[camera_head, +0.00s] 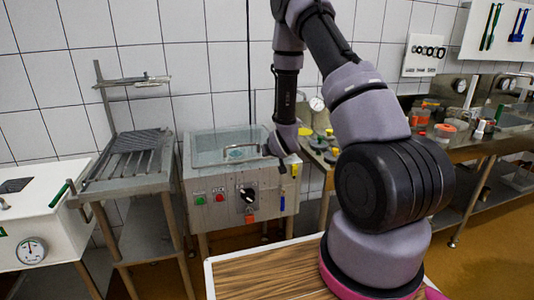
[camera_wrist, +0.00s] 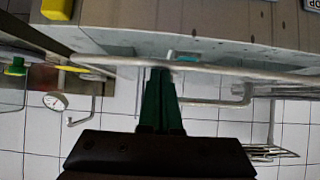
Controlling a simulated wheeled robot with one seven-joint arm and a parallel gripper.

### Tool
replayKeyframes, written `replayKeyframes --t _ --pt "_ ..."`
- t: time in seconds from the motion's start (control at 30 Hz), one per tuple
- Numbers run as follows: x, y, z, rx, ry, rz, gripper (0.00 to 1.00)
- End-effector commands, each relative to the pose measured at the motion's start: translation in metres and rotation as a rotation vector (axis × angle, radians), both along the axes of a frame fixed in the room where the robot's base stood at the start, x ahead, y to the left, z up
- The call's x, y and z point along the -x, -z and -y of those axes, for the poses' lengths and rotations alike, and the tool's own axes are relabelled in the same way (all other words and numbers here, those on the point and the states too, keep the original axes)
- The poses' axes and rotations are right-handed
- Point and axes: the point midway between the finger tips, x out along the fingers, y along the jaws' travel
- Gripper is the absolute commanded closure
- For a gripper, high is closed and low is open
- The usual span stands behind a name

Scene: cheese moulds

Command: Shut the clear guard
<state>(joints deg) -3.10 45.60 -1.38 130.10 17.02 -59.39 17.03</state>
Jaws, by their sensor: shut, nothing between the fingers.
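The clear guard (camera_head: 212,142) is a see-through pane on top of the steel machine (camera_head: 216,186) in the middle of the head view. It looks low and nearly flat over the machine's top, but I cannot tell whether it is fully down. A grey handle (camera_head: 240,153) shows at its front; a bent bar (camera_wrist: 245,97) in the wrist view may be this handle. My gripper (camera_head: 275,146) is over the machine's front right edge. In the wrist view its green fingers (camera_wrist: 160,78) are together and empty, close to a long pale edge. I cannot tell whether they touch it.
The machine's front has green and red buttons, a black knob (camera_head: 248,194) and a yellow part. A steel stand with a slatted rack (camera_head: 130,153) is at left, beside a white box with a dial (camera_head: 31,251). A cluttered counter (camera_head: 462,146) is at right.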

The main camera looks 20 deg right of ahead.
Motion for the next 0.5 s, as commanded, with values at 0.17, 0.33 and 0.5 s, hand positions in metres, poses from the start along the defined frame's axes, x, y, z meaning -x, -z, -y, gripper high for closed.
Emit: replayKeyframes --t 0.17,0.33,0.5 --pt "0.0 0.0 0.0 0.0 0.0 0.0 1.0" --pt "0.01 -0.008 0.0 0.0 0.0 0.0 1.0" --pt "0.037 -0.026 0.0 0.0 -0.001 0.0 1.0"
